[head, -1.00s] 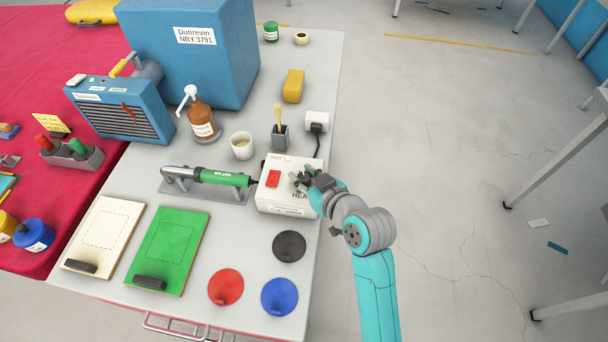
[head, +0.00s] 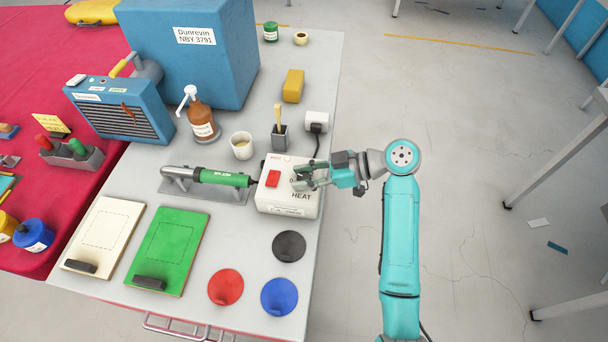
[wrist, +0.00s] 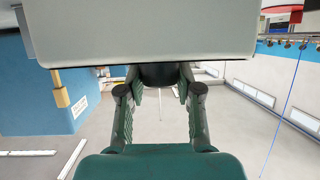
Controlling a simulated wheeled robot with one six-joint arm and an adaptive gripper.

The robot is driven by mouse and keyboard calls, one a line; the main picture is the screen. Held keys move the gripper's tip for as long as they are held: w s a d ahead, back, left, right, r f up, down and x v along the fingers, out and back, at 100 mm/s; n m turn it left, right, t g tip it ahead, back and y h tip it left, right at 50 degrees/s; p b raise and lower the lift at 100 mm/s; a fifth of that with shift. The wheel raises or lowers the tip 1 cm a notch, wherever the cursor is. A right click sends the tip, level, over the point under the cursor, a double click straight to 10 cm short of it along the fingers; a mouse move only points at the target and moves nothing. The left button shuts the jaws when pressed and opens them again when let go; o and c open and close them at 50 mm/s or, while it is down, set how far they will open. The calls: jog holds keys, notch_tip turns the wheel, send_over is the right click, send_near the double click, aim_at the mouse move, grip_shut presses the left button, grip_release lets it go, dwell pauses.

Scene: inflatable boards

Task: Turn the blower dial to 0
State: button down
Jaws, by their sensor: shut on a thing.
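The white control box (head: 276,205) stands near the right edge of the grey table in the head view. It has a red switch (head: 273,178), and "HEAT" is printed on it. My gripper (head: 299,179) reaches in from the right, over the box's right side, and is shut on the dial. In the wrist view the dark dial (wrist: 159,75) sits between my two fingers (wrist: 160,92), against the pale box face (wrist: 150,32). My fingers cover most of the dial in the head view, so its setting cannot be read. The green hot-air blower (head: 222,178) rests in its holder left of the box.
A brush pot (head: 279,137), a white cup (head: 242,146) and a power socket (head: 316,122) stand behind the box. Black (head: 289,246), red (head: 226,287) and blue (head: 279,296) discs lie in front. Open floor lies right of the table.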

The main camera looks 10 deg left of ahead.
jog(key=shift+f+n+g+h, duration=0.15)
jog(key=shift+n+g+h, duration=0.35)
jog(key=shift+n+g, duration=1.25)
jog(key=shift+g, duration=0.35)
jog(key=shift+s, duration=0.1)
jog(key=c, duration=0.8)
grip_release()
jog(key=shift+o, duration=0.2)
